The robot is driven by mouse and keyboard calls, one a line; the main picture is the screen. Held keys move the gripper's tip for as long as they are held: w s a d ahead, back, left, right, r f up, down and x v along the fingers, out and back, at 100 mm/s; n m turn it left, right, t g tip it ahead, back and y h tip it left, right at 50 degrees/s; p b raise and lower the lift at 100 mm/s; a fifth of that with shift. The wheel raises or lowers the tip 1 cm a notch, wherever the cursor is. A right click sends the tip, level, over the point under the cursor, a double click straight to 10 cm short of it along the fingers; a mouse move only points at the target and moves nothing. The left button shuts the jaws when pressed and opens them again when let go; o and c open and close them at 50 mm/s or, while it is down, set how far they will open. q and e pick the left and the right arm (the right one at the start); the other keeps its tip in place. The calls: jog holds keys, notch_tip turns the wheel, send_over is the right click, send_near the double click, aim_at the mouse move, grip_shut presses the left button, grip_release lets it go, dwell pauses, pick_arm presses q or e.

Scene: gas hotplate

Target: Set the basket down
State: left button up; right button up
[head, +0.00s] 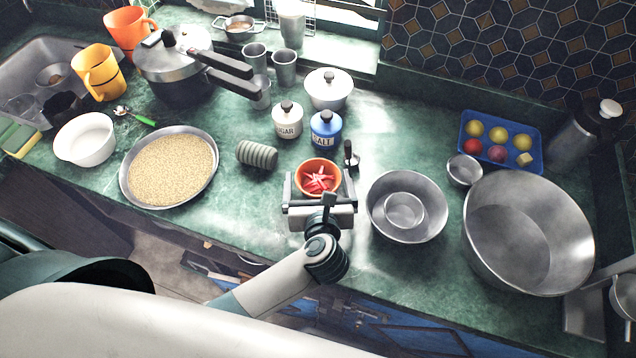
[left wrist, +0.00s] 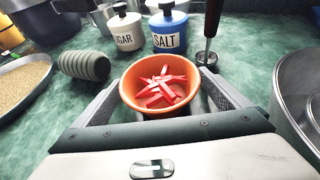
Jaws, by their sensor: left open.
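No thing that is plainly a basket shows in either view. An orange bowl (head: 318,190) with red strips in it stands upright on the green counter, and it also shows in the left wrist view (left wrist: 131,99). My left gripper (head: 319,180) is open at the bowl, with one finger on each side of it. In the left wrist view the fingers (left wrist: 168,98) flank the bowl closely; I cannot tell whether they touch it. The bowl's underside is hidden. My right gripper is not in view.
A dark-handled utensil (left wrist: 210,35) is close on the right. Steel bowls (head: 377,222) and a large pot (head: 530,275) are further right. A grain tray (head: 168,170) lies left.

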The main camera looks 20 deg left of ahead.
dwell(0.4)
pick_arm(q)
jog(key=c, duration=1.2)
jog(key=shift+r, duration=0.2)
jog(key=shift+c, duration=0.2)
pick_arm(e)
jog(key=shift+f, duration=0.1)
